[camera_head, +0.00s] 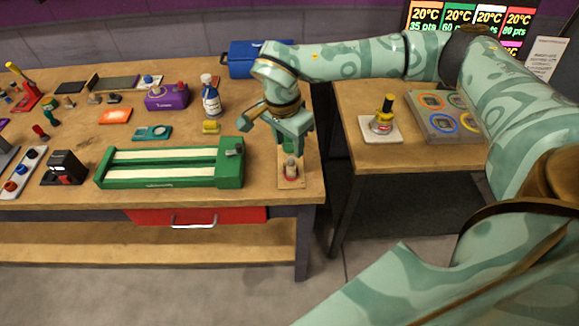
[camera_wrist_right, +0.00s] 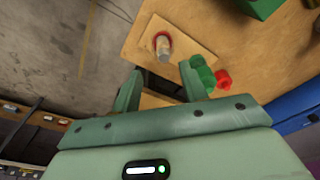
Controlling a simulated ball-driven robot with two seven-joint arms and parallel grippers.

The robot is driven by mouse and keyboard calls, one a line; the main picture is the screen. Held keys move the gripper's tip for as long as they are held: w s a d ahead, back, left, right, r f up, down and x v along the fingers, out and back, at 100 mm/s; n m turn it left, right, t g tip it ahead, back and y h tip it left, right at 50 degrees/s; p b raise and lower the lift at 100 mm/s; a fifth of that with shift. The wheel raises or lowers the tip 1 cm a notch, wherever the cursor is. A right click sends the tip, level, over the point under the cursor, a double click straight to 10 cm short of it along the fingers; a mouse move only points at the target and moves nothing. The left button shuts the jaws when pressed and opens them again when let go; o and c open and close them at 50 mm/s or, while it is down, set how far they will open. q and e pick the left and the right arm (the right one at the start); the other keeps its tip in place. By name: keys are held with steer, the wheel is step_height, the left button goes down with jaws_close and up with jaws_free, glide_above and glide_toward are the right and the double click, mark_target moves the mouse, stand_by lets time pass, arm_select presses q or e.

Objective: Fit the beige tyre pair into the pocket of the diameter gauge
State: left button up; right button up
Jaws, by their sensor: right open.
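A small beige cylinder (camera_head: 290,168), which may be the tyre pair, stands with a red ring at its foot on a thin light wooden plate (camera_head: 286,184) at the table's right front corner. It also shows in the right wrist view (camera_wrist_right: 164,50), just beyond the fingertips. My right gripper (camera_head: 291,147) is open and points down above that plate, its fingers (camera_wrist_right: 160,75) apart with nothing gripped. I cannot tell for sure which thing is the diameter gauge; its pocket is not clear. My left gripper is in neither view.
A long green box with pale strips (camera_head: 165,167) lies left of the plate. Green and red knobbed pieces (camera_wrist_right: 203,76) lie close beside one right finger. A blue-labelled bottle (camera_head: 211,98) stands behind. Across a gap, a second table holds a tray of coloured rings (camera_head: 465,137).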

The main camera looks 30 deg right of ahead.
mark_target(291, 158)
step_height(291, 158, down, 2)
steer(key=shift+d, duration=0.1)
steer(key=f, duration=0.1)
steer(key=f+b, duration=0.1)
steer(key=f, duration=0.1)
steer(key=d+f, duration=0.1)
steer(key=shift+w+f+b, duration=0.2)
steer(key=shift+w+b, duration=0.2)
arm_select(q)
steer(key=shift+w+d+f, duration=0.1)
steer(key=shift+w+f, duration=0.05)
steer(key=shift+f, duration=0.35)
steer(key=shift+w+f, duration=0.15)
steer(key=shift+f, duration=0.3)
arm_select(e)
steer(key=shift+r, duration=0.1)
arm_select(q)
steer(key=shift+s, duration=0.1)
arm_select(e)
jaws_close()
